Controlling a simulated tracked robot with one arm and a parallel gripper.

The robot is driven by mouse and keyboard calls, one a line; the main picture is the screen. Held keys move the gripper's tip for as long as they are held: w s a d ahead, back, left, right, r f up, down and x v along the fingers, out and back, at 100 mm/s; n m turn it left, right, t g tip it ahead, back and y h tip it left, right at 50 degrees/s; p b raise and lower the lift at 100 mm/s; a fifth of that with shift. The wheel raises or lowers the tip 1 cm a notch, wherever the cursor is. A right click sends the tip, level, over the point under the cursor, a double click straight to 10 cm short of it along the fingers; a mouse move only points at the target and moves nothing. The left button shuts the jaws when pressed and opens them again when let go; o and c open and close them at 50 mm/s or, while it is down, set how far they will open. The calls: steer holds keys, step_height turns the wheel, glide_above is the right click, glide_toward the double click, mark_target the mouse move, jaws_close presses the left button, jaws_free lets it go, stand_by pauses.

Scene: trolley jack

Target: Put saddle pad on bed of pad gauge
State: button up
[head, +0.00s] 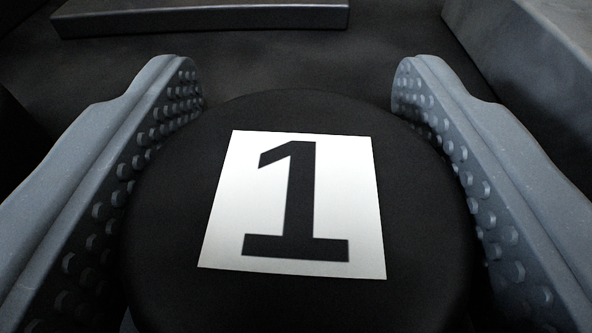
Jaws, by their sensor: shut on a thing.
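A round black pad (415,220), which I take to be the saddle pad, fills the middle of the head view. A white label (345,200) with a black number 1 is on its face. My gripper (298,85) has its two grey studded fingers on the left and right sides of the pad and is shut on it. The pad's underside and near edge are hidden. I cannot tell which thing in view, if any, is the pad gauge or its bed.
A dark flat bar or plate (200,18) lies beyond the fingers at the top left. A grey block-like thing with a straight edge (530,50) stands at the top right. The dark surface (300,60) between them looks clear.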

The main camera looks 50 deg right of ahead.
mark_target(296, 115)
steer(key=shift+r+p, duration=0.75)
steer(key=shift+r, duration=1)
steer(key=shift+s+r, duration=0.15)
steer(key=shift+r, duration=0.05)
steer(key=s+a+b, duration=0.1)
steer(key=s+a, duration=0.1)
steer(key=s, duration=0.5)
steer(key=s+a+r, duration=0.1)
steer(key=s+a, duration=0.1)
steer(key=s, duration=0.6)
steer(key=shift+b, duration=0.35)
steer(key=w+a+r+n+t+y+p, duration=0.1)
steer(key=w+a, duration=0.4)
steer(key=a, duration=0.6)
steer(key=w+a+r+n+t+y+p, duration=0.1)
steer(key=w+a, duration=0.5)
steer(key=a, duration=0.6)
steer(key=w+a+r+n+t+y+p, duration=0.1)
steer(key=w+a+n+t+y+p, duration=0.2)
steer(key=a, duration=0.9)
steer(key=w+n+y+p, duration=0.1)
steer(key=w+y+p, duration=0.1)
steer(key=w, duration=0.1)
steer(key=shift+y+p, duration=0.3)
